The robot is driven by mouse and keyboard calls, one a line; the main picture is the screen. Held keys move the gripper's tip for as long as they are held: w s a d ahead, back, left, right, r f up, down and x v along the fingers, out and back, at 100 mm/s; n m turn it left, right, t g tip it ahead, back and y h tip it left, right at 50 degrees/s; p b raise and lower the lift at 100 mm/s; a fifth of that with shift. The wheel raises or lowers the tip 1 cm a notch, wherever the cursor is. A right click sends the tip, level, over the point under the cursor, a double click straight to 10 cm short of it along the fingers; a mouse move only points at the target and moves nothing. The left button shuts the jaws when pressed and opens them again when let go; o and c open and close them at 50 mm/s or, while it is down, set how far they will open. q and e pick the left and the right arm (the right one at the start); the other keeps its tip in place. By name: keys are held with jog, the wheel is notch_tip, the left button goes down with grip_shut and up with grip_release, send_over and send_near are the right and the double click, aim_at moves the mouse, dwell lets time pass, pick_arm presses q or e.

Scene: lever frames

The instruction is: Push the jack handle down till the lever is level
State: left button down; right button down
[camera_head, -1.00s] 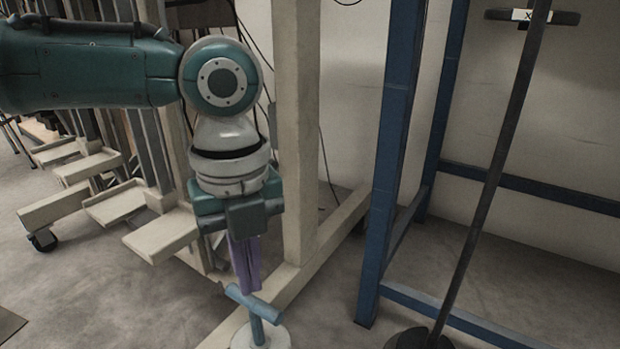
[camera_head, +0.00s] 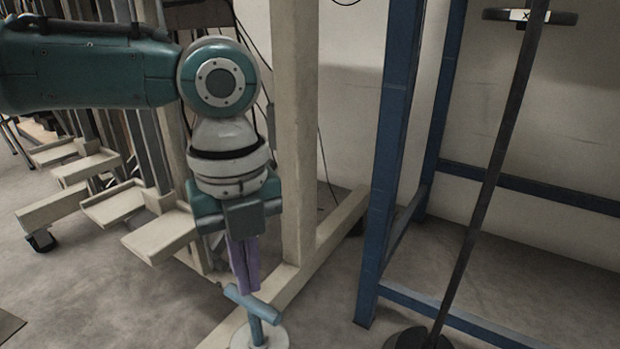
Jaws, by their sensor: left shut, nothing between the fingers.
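The jack handle (camera_head: 252,304) is a light blue T-shaped bar on a short post. It rises from a round pale base (camera_head: 277,338) at the bottom of the head view and its crossbar slants down to the right. My left gripper (camera_head: 247,289) points straight down with its purple fingers shut and empty. Its fingertips are right at the crossbar, near its middle; I cannot tell whether they touch it. The lower part of the base is cut off by the picture edge. My right gripper is not in view.
A cream upright post (camera_head: 297,130) with a floor beam stands just behind the handle. A blue steel frame (camera_head: 385,180) stands to the right. A dark pole (camera_head: 490,180) on a round black base is at the right. Cream rack arms (camera_head: 165,236) stick out at the left.

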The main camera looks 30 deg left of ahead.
aim_at(250, 299)
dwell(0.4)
pick_arm(q)
jog(key=shift+f+b, duration=1.25)
jog(key=shift+f, duration=1.5)
jog(key=shift+r, duration=0.1)
notch_tip(250, 299, up, 9)
jog(key=p, duration=1.1)
jog(key=shift+r, duration=0.2)
jog(key=shift+f, duration=0.15)
